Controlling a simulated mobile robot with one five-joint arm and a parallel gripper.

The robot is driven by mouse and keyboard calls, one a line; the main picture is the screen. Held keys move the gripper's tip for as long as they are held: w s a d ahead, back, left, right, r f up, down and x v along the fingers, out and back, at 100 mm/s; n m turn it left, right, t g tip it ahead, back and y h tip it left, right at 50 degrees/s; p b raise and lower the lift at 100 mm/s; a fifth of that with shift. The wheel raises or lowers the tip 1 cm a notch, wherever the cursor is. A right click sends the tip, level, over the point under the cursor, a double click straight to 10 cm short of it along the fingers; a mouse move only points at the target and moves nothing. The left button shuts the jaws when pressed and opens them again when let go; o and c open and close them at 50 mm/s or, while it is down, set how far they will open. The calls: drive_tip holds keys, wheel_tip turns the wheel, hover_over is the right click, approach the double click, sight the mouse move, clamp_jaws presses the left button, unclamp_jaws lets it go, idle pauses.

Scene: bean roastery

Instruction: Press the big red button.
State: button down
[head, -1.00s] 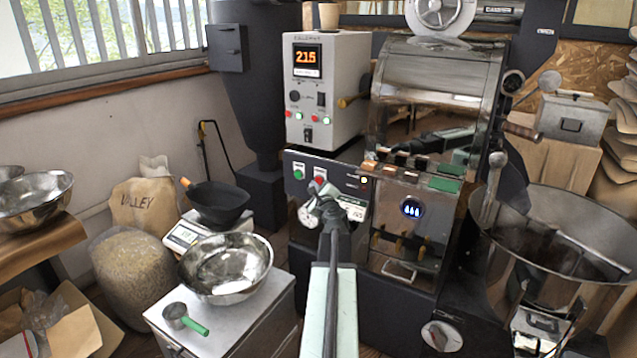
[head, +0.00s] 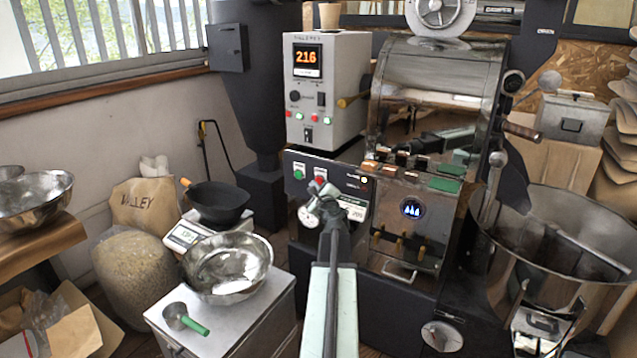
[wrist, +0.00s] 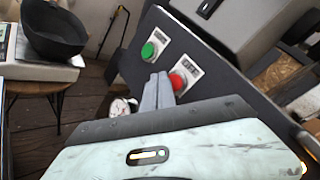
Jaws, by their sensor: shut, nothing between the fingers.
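The red button (head: 319,180) sits on a white label plate on the dark front panel of the roasting machine, right of a green button (head: 299,174). In the wrist view the red button (wrist: 178,82) is domed and partly hidden by a finger; the green button (wrist: 149,51) shows whole. My gripper (head: 318,189) is shut and empty, its tips just below the red button in the head view. In the wrist view its grey fingers (wrist: 158,80) point at the panel, beside the red button's left edge. I cannot tell whether they touch it.
A round gauge (head: 308,217) is close to my gripper's left. The grey control box (head: 325,90) with a lit display stands above the panel. A steel bowl (head: 228,267) and a green-handled scoop (head: 184,319) are at lower left.

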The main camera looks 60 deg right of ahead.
drive_tip(key=shift+d, duration=0.4)
drive_tip(key=shift+d, duration=0.4)
idle(0.7)
drive_tip(key=shift+a, duration=0.85)
drive_tip(key=a, duration=0.5)
idle(0.3)
idle(0.6)
